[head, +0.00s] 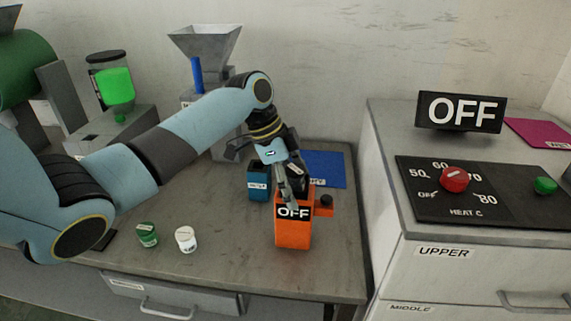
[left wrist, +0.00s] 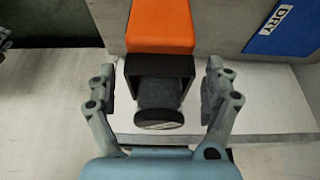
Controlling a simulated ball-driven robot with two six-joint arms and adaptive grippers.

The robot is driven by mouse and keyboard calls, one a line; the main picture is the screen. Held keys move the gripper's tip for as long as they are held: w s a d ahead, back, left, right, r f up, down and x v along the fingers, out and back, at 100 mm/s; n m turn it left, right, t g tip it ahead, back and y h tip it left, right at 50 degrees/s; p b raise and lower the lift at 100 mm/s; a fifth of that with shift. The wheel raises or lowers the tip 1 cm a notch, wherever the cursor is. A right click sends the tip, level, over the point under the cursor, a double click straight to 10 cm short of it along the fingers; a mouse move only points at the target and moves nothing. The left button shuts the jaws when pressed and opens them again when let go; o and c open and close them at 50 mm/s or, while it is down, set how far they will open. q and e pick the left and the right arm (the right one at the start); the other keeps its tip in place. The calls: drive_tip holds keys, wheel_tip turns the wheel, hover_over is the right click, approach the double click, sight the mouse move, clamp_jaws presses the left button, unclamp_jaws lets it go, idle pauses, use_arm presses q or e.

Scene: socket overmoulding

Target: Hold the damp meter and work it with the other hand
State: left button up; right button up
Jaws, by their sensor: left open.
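The damp meter (head: 293,236) is an orange box with a black display reading OFF, standing near the front right of the bench. In the left wrist view the orange body (left wrist: 161,27) shows, with a dark part ending in a round black cap (left wrist: 158,118). The open fingers of my left gripper (left wrist: 160,80) stand on either side of the dark part, with gaps.
A blue container (head: 258,187) stands behind the meter, with a blue mat (head: 323,168) at the back. A green-lidded jar (head: 147,235) and a white jar (head: 186,240) are at the left front. A taller cabinet with a heat panel (head: 425,196) is on the right.

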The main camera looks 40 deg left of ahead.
use_arm(q)
drive_tip(key=shift+d+f, duration=0.25)
drive_tip(key=shift+f, duration=0.4)
drive_tip(key=shift+w+f, duration=0.1)
drive_tip(key=shift+f, duration=0.05)
drive_tip(key=shift+c, duration=1.3)
drive_tip(key=c, duration=1.1)
drive_tip(key=o, duration=0.6)
drive_tip(key=shift+c, duration=0.2)
drive_tip(key=c, duration=0.4)
use_arm(e)
drive_tip(key=shift+w+d+r, duration=0.1)
drive_tip(key=shift+w, duration=0.25)
use_arm(q)
drive_tip(key=shift+c, duration=0.2)
use_arm(e)
clamp_jaws()
